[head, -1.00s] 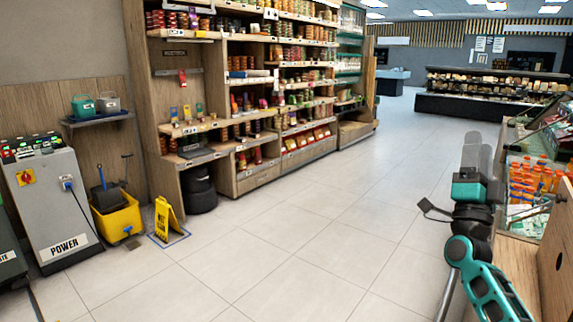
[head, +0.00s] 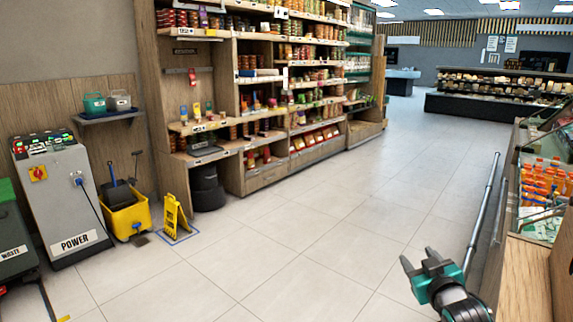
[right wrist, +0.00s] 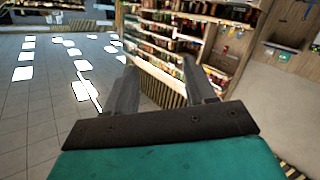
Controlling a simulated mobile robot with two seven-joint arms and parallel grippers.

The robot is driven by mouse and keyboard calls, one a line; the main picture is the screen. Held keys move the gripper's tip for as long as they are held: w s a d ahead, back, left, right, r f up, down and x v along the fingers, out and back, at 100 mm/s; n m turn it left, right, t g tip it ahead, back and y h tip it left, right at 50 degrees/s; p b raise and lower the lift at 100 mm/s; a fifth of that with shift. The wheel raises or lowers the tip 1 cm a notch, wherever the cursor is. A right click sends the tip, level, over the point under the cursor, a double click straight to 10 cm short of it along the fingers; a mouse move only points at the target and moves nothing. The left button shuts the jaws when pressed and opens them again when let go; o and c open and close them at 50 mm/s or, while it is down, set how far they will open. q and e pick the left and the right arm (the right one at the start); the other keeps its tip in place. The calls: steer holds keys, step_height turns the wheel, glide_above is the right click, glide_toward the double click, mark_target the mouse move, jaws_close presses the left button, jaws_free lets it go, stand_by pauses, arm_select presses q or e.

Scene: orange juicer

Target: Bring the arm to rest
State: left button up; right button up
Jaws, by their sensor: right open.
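My right gripper (head: 420,262) is at the lower right of the head view, over the tiled floor beside the wooden counter. Its two fingers are apart with nothing between them. The right wrist view shows the same open fingers (right wrist: 162,92), with shelves and floor beyond them. My left gripper is in neither view.
A wooden counter (head: 522,285) with orange bottles (head: 540,180) stands close on the right. Stocked shelves (head: 290,100) line the back wall. A yellow floor sign (head: 175,215), a yellow mop bucket (head: 128,217) and a grey power cabinet (head: 65,200) stand at left. The middle floor is clear.

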steer(key=s+a+f+g, duration=0.1)
steer(key=s+a+f, duration=0.3)
steer(key=s, duration=0.6)
steer(key=s+a+f+g+y, duration=0.1)
steer(key=s+a+f, duration=0.3)
steer(key=s+f, duration=0.4)
steer(key=s+a+f+g+y, duration=0.1)
steer(key=s+a+f+g, duration=0.2)
steer(key=s, duration=1)
step_height(320, 180, down, 4)
steer(key=shift+s+a+r+m, duration=0.15)
steer(key=shift+s+a+m, duration=0.2)
steer(key=shift+a, duration=0.35)
steer(key=shift+w, duration=0.1)
